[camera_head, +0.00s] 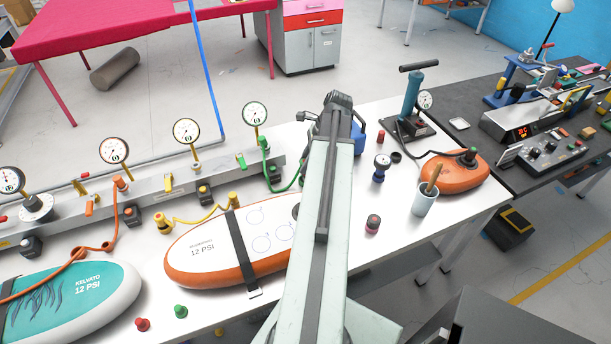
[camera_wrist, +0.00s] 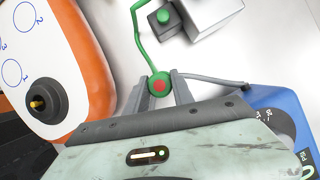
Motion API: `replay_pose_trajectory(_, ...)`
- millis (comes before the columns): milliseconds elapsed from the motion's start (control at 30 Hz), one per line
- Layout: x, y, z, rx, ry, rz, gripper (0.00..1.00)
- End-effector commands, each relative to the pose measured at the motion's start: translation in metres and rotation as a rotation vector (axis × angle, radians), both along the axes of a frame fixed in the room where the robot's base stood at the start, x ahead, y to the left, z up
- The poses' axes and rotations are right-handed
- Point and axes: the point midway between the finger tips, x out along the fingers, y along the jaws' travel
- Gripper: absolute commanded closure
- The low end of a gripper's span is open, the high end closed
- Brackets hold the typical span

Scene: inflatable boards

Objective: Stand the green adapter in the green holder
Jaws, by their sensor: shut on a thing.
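In the wrist view, my gripper (camera_wrist: 160,88) is shut on the green adapter (camera_wrist: 152,85), a round green fitting with a red centre. A green hose (camera_wrist: 143,45) runs from it towards the top of the picture. The green holder (camera_wrist: 166,20), a small dark block with a green top, stands apart from the adapter at the top of the wrist view. In the head view the holder (camera_head: 273,173) sits by the metal rail, left of my arm. There my arm hides the gripper and the adapter; the green hose (camera_head: 279,189) leads in behind it.
The orange-edged white board (camera_head: 195,248) lies left of my arm; its dark valve (camera_wrist: 42,100) shows in the wrist view. A blue object (camera_wrist: 275,115) is at lower right there. The metal rail (camera_head: 150,193) carries gauges. A cup (camera_head: 425,200) stands on the right.

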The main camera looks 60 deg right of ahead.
Motion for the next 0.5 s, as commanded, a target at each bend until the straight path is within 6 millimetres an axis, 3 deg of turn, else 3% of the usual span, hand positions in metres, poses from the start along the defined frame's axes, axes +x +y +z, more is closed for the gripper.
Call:
replay_pose_trajectory(200,0.000,0.000,-0.037,0.000,0.000,0.000,1.00)
replay_pose_trajectory(500,0.000,0.000,-0.035,0.000,0.000,0.000,1.00)
